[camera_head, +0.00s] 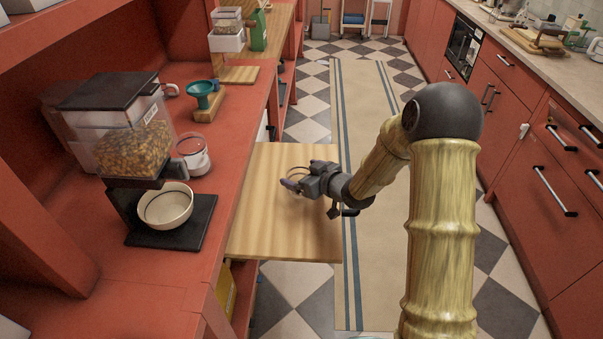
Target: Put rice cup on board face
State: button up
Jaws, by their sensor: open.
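A pale wooden board (262,222) juts out from the red counter over the aisle, its face bare except under my gripper. My gripper (291,181) is over the board, its fingers pointing left and spread open. A thin curved rim shows beside the fingers, too small to tell whether it belongs to a cup or to the gripper. A clear cup (193,155) with white contents, possibly the rice cup, stands upright on the red counter left of the board, apart from my gripper. Its contents are too small to make out surely.
A grain dispenser (132,140) stands at the left, with a cream bowl (166,206) on its black base. A teal funnel (203,92) on a wooden stand is behind the cup. The counter between cup and board is clear.

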jog(key=v, duration=1.1)
jog(key=shift+s+d, duration=0.15)
jog(key=shift+d, duration=0.05)
jog(key=s+d+f+m+g+h, duration=0.1)
jog(key=s+d+m+g+h, duration=0.2)
jog(key=s+d+m+h, duration=0.35)
jog(key=s+d+m+g+h, duration=0.2)
jog(key=s+d+g, duration=0.1)
jog(key=s, duration=0.9)
jog(key=shift+s+r+g, duration=0.2)
jog(key=shift+s+g, duration=0.05)
jog(key=shift+g, duration=0.45)
